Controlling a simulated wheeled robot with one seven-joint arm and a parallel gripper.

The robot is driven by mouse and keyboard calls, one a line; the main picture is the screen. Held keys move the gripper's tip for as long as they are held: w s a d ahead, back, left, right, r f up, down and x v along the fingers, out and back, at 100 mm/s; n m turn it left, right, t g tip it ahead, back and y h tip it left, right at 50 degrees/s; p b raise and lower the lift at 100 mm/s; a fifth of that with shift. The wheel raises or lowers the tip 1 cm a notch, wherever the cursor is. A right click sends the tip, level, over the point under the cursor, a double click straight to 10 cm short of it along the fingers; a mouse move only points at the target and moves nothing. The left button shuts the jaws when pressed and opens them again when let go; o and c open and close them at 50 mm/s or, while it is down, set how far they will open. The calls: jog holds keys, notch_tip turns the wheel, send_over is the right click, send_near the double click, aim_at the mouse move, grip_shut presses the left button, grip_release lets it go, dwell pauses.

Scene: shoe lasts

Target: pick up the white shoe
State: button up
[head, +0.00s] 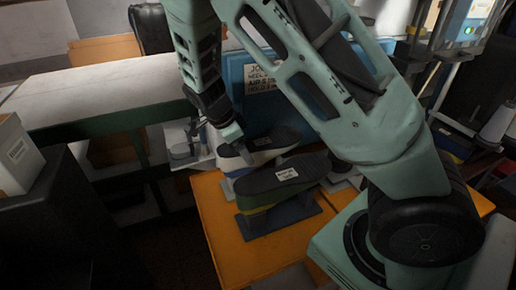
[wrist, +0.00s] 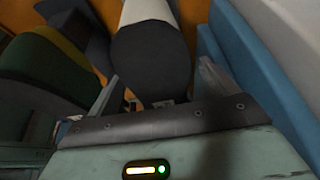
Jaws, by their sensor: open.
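The white shoe (head: 228,151) sits sole up at the back of the orange bench, with a dark sole and a label on it. In the wrist view, a rounded dark end and a white part of this shoe (wrist: 149,55) lie between my gripper's fingers. My gripper (head: 238,146) is over the near-left part of the shoe. The fingers (wrist: 158,88) are apart, one on each side of the dark end. Whether either finger touches it, I cannot tell.
A green and yellow shoe (head: 258,207), sole up on a grey stand, is close in front; it also shows left in the wrist view (wrist: 45,60). A blue panel (head: 237,75) stands behind the white shoe. The orange bench (head: 222,235) is clear at front left.

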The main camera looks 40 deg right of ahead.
jog(key=x, duration=0.3)
jog(key=shift+d+f, duration=0.1)
jog(key=shift+c, duration=0.3)
jog(key=c, duration=1.5)
jog(key=shift+c, duration=0.4)
